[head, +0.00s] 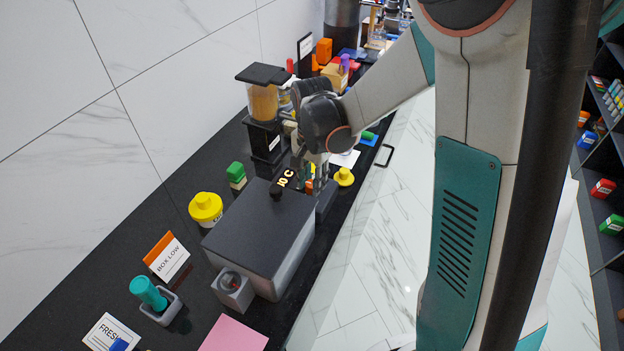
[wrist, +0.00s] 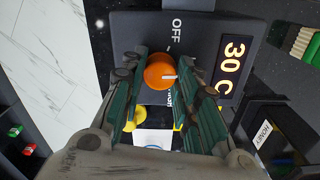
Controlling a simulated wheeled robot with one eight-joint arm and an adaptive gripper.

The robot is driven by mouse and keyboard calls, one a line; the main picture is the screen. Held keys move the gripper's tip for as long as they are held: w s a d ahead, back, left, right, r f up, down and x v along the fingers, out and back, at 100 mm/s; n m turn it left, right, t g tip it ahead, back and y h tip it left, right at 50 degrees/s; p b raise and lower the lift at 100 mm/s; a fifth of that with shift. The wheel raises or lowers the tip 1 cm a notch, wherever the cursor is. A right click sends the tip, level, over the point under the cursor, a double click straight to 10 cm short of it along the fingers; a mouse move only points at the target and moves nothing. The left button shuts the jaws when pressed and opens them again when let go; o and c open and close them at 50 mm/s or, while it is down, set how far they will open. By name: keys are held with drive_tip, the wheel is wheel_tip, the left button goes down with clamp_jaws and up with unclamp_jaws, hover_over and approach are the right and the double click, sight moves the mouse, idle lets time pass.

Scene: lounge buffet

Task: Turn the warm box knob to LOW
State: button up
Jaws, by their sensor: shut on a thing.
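The warm box (head: 258,225) is a grey box with a dark lid on the black counter. Its dark panel (wrist: 205,30) fills the upper wrist view, with an OFF label and a lit display (wrist: 233,62) reading 30 C. The orange knob (wrist: 157,68) has a white mark pointing right in the wrist view. My gripper (wrist: 165,60) is shut on the knob, one finger on each side. It also shows from behind in the head view (head: 318,165). A label below the knob is mostly hidden by my fingers.
A BOX LOW sign (head: 168,257), a yellow-lidded jar (head: 206,208) and a green-topped block (head: 236,174) stand by the box. A dispenser (head: 264,115) stands behind my gripper. A yellow item (head: 344,176) lies near the counter's front edge. The floor beside the counter is clear.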

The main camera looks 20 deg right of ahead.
drive_tip(key=o, duration=1.1)
drive_tip(key=shift+w, duration=0.1)
drive_tip(key=shift+c, duration=0.2)
wheel_tip(320, 180, up, 12)
drive_tip(key=s+r+n+t, duration=0.4)
drive_tip(key=s+n+t, duration=0.3)
drive_tip(key=s+n, duration=0.4)
drive_tip(key=s, duration=0.6)
drive_tip(key=shift+s+r, duration=0.2)
drive_tip(key=shift+s, duration=0.1)
